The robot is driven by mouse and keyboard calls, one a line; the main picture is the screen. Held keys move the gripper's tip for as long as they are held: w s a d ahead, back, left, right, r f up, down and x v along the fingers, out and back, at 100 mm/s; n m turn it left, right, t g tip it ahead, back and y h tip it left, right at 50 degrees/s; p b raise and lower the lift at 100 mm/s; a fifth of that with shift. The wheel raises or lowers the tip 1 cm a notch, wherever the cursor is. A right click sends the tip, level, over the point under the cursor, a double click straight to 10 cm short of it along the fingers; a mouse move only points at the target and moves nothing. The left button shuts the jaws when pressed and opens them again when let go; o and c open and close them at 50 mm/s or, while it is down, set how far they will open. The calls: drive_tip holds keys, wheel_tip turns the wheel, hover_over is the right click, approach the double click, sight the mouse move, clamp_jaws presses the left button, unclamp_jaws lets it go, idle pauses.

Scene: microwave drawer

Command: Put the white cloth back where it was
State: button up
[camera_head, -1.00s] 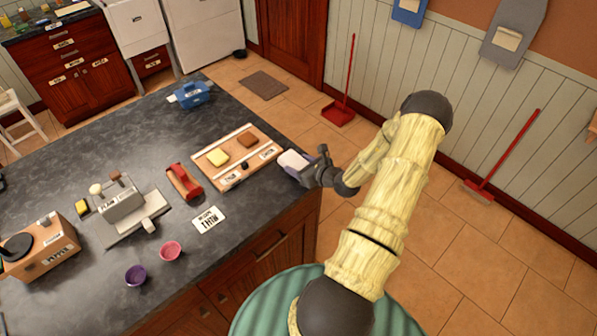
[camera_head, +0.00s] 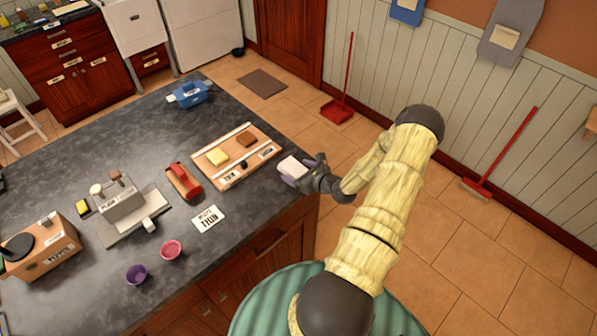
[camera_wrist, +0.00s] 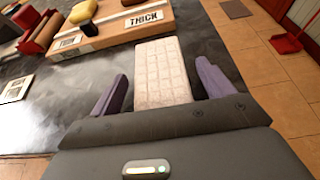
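The white cloth (camera_head: 293,167) is a small pale block with a quilted grid pattern. It is near the right edge of the dark counter, just right of the wooden board (camera_head: 212,172). In the wrist view the cloth (camera_wrist: 161,72) is between my gripper's two purple fingers, with a visible gap on each side. My gripper (camera_wrist: 163,85) is open around it. In the head view my gripper (camera_head: 299,170) reaches in from the right at the counter edge. The cloth's underside is hidden, so its contact with the counter cannot be seen clearly.
The board carries a yellow sponge (camera_head: 217,157) and a brown block (camera_head: 246,139); its front label reads THICK (camera_wrist: 148,17). A red-handled item (camera_head: 183,181), a label card (camera_head: 208,218) and two cups, pink (camera_head: 171,249) and purple (camera_head: 136,274), are further left. Bare counter lies in front of the board.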

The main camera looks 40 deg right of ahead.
drive_tip(key=shift+r, duration=0.15)
drive_tip(key=b+v, duration=0.3)
drive_tip(key=v, duration=0.9)
idle(0.4)
drive_tip(key=s+a+r+n+g+y, duration=0.1)
drive_tip(key=a+r+n+g+y, duration=0.3)
drive_tip(key=a+n, duration=0.6)
drive_tip(key=s+a+r+n+g+y, duration=0.2)
drive_tip(key=a+r+n+g, duration=0.2)
drive_tip(key=a+n+g, duration=0.55)
drive_tip(key=s+a+r+n+t+h, duration=0.2)
drive_tip(key=a+r+n+h, duration=0.5)
drive_tip(key=n, duration=0.8)
wheel_tip(320, 180, up, 3)
drive_tip(key=shift+a+f+t+h, duration=0.2)
drive_tip(key=shift+f+t+h, duration=0.05)
drive_tip(key=shift+t+h, duration=0.15)
